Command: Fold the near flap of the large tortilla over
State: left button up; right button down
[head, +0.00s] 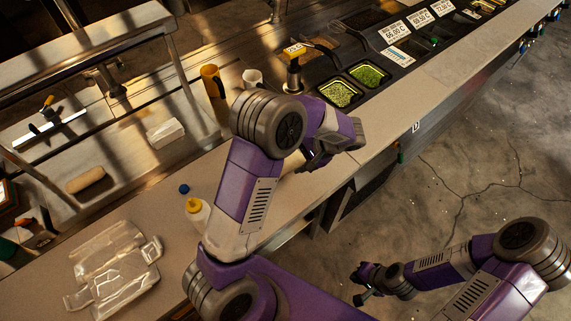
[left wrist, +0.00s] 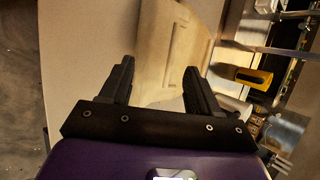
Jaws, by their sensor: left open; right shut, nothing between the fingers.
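The large tortilla (left wrist: 172,40) is a pale tan sheet with crease-like lines across it in the left wrist view, lying on the light counter. In the head view my left arm covers most of it; only a pale edge (head: 291,161) shows beside the gripper. My left gripper (left wrist: 159,66) is open, its two dark fingers apart with the tortilla beyond and between them. I cannot tell whether they touch it. In the head view the left gripper (head: 316,160) is over the counter. My right gripper (head: 360,289) is shut and empty, low over the floor, away from the counter.
Green-filled bins (head: 340,93) sit beyond the left gripper. A yellow cup (head: 212,81) and a white cup (head: 252,78) stand at the back. A yellow-capped bottle (head: 197,210) stands left of my arm.

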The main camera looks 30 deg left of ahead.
aim_at(285, 168)
pick_arm(q)
jog(key=x, duration=0.5)
jog(key=shift+a+f, duration=0.2)
jog(key=shift+f, duration=0.05)
jog(key=c, duration=0.9)
